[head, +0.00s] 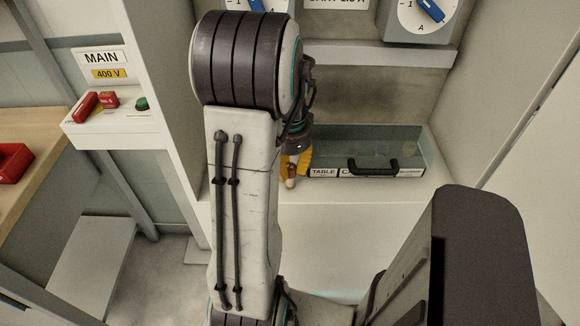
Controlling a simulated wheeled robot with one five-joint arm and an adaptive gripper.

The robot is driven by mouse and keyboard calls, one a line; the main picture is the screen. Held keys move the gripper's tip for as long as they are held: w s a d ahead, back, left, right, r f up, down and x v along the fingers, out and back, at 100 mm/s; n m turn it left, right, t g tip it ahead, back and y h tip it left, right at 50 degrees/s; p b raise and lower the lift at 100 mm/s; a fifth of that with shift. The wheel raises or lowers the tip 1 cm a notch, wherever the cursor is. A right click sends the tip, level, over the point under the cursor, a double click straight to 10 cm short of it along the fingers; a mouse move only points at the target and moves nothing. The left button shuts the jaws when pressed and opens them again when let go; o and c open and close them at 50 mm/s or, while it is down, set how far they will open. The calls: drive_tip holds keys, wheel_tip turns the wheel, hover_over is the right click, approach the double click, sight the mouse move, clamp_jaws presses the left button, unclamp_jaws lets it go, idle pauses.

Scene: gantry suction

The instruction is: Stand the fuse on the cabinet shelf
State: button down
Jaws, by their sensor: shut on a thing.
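My gripper (295,163) has yellow fingers and hangs in front of the cabinet's lower shelf, partly hidden behind my arm. It is shut on a small tan and brown piece, which appears to be the fuse (291,182). The fuse points downward below the fingers, close to the pale cabinet shelf (330,200). I cannot tell from this view whether its lower end touches the shelf.
A clear-topped case (408,172) with a black handle and labels stands just right of the gripper. Dials (425,15) sit above on a grey ledge (400,55). A MAIN switch panel (108,125) and a wooden bench (45,125) are at left. Cabinet walls bound both sides.

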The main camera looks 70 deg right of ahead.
drive_tip(key=shift+f, duration=0.2)
drive_tip(key=c, duration=1.1)
unclamp_jaws()
drive_tip(key=shift+r, duration=0.1)
